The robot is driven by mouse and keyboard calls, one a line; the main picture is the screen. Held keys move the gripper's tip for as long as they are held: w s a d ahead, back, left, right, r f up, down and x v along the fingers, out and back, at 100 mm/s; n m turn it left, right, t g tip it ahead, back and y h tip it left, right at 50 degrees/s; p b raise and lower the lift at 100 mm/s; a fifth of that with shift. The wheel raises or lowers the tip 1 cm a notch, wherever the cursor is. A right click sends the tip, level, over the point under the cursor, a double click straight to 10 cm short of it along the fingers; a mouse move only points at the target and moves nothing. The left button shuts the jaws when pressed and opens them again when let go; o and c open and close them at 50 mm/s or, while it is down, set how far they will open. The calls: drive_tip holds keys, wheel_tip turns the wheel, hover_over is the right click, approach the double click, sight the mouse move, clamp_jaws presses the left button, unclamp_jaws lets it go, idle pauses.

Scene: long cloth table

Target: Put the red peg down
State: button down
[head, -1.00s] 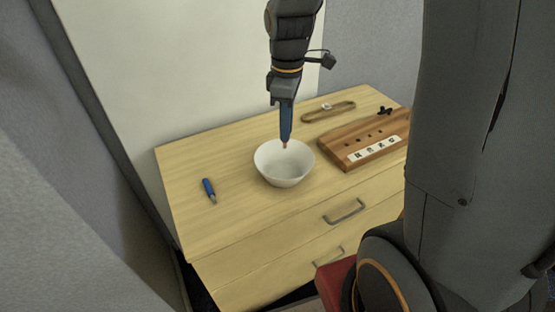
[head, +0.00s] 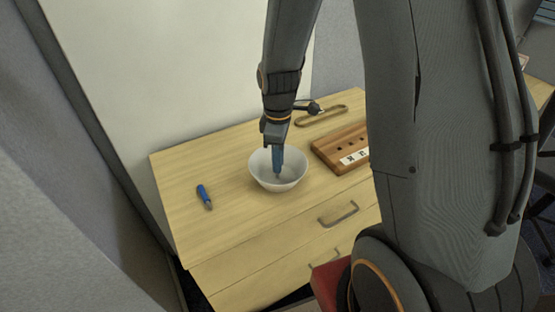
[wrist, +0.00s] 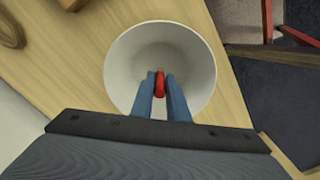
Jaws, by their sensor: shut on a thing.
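My gripper (wrist: 160,92) is shut on the red peg (wrist: 160,84), whose red end shows between the blue fingertips in the wrist view. In the head view my gripper (head: 277,174) points down into the white bowl (head: 262,180), with its fingertips inside the rim. The bowl also fills the middle of the wrist view (wrist: 122,62). The inside of the bowl that shows looks empty apart from the fingers and peg. I cannot tell whether the peg touches the bowl's bottom.
A blue pen-like object (head: 204,196) lies left of the bowl on the wooden dresser top (head: 215,232). A wooden block with holes and a label strip (head: 335,142) stands right of the bowl, partly hidden by my arm. A brown loop (head: 322,116) lies behind it.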

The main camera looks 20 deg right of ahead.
drive_tip(key=c, duration=2.2)
unclamp_jaws()
drive_tip(key=shift+f, duration=0.2)
drive_tip(key=o, duration=0.5)
drive_tip(key=shift+r, duration=0.1)
wheel_tip(320, 180, up, 12)
drive_tip(key=b, duration=0.2)
drive_tip(key=s+f+m, duration=0.1)
drive_tip(key=s+m, duration=0.3)
drive_tip(key=s+f+m, duration=0.2)
drive_tip(key=s+m, duration=0.2)
drive_tip(key=s+f+m, duration=0.1)
drive_tip(key=s+m, duration=0.3)
drive_tip(key=shift+s+f+t, duration=0.1)
drive_tip(key=shift+f+t, duration=0.2)
